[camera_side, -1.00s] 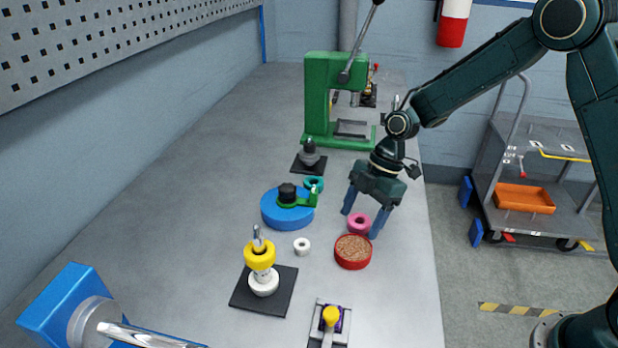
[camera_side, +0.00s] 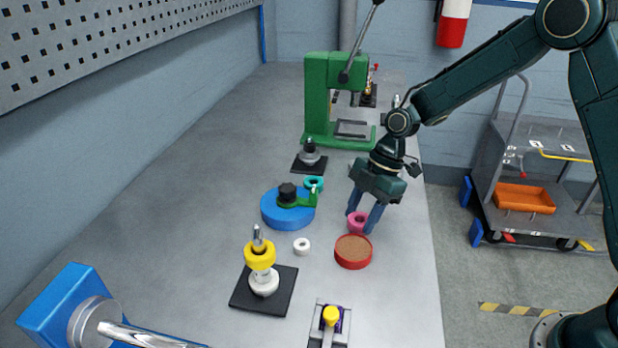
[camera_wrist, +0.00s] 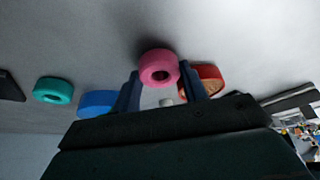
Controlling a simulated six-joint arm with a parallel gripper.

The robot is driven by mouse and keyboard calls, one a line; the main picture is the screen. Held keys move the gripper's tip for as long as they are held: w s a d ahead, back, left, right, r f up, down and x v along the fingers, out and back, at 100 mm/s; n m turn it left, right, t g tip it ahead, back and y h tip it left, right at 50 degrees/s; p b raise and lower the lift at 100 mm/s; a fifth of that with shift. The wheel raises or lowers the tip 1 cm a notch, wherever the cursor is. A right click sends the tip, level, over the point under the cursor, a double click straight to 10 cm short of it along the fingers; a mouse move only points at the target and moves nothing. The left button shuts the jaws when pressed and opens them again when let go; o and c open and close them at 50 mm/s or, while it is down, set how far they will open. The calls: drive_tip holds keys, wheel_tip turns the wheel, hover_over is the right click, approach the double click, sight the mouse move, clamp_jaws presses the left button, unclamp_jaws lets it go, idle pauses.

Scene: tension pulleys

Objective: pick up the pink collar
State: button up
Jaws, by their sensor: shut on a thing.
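The pink collar (camera_side: 357,222) is a short ring with a hole through it, near the right side of the bench. My gripper (camera_side: 359,222) is shut on it, with one blue finger on each side. The collar also shows in the wrist view (camera_wrist: 158,68), between the two fingertips of my gripper (camera_wrist: 160,80). It is at or just above the bench top; I cannot tell which.
A red round dish (camera_side: 353,252) stands close in front of the collar. A blue disc (camera_side: 283,216), a teal ring (camera_side: 314,183) and a white ring (camera_side: 302,246) lie to the left. A yellow-and-white post stack (camera_side: 261,256) and green press (camera_side: 317,100) stand farther off.

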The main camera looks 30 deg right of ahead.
wheel_tip(320, 180, up, 20)
drive_tip(key=shift+f, duration=0.2)
idle(0.4)
